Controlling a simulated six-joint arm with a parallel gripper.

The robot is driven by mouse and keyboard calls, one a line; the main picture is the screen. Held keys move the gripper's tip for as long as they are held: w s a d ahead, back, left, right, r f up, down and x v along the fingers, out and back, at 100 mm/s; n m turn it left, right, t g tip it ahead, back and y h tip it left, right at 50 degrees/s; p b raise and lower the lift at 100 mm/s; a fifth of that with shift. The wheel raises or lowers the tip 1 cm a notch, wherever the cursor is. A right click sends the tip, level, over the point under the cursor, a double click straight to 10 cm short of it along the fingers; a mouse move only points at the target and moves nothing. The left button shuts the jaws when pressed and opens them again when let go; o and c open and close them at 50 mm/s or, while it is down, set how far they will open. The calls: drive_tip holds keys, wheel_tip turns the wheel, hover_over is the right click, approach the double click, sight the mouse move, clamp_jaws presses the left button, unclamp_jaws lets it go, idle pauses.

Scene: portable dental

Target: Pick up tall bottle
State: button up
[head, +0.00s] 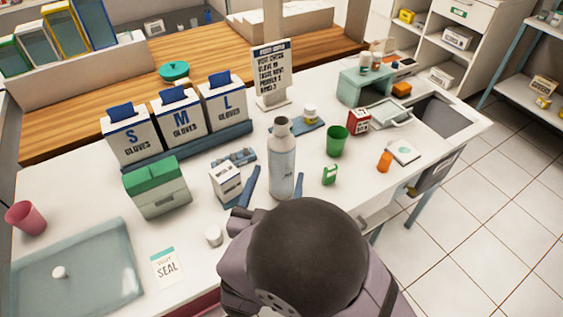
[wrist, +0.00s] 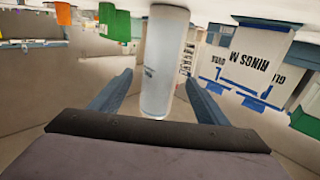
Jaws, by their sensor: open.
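The tall bottle (head: 282,165) stands upright on the white counter in the head view, pale grey-blue with a darker neck and cap. In the wrist view the picture is upside down, and the bottle (wrist: 165,62) shows between and beyond my two blue fingers. My gripper (head: 250,187) is open, with its fingers at either side of the bottle's lower part in the head view. In the wrist view the gripper (wrist: 160,85) has a wide gap between its fingers. I cannot tell whether either finger touches the bottle. My dark arm hides the counter in front of it.
A small white box (head: 226,183) stands close left of the bottle. Glove boxes (head: 181,124) stand behind left. A white jar (head: 213,236) is near my arm. Some counter at right is bare.

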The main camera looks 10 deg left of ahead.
sight(280, 137)
drive_tip(key=shift+w+a+p, duration=0.1)
drive_tip(key=shift+w+p, duration=0.45)
drive_tip(key=shift+w, duration=2.1)
drive_tip(key=shift+c, duration=0.3)
drive_tip(key=shift+r, duration=0.1)
drive_tip(key=c, duration=1.2)
drive_tip(key=shift+r, duration=0.25)
drive_tip(key=shift+r+p, duration=0.45)
drive_tip(key=shift+r, duration=4.2)
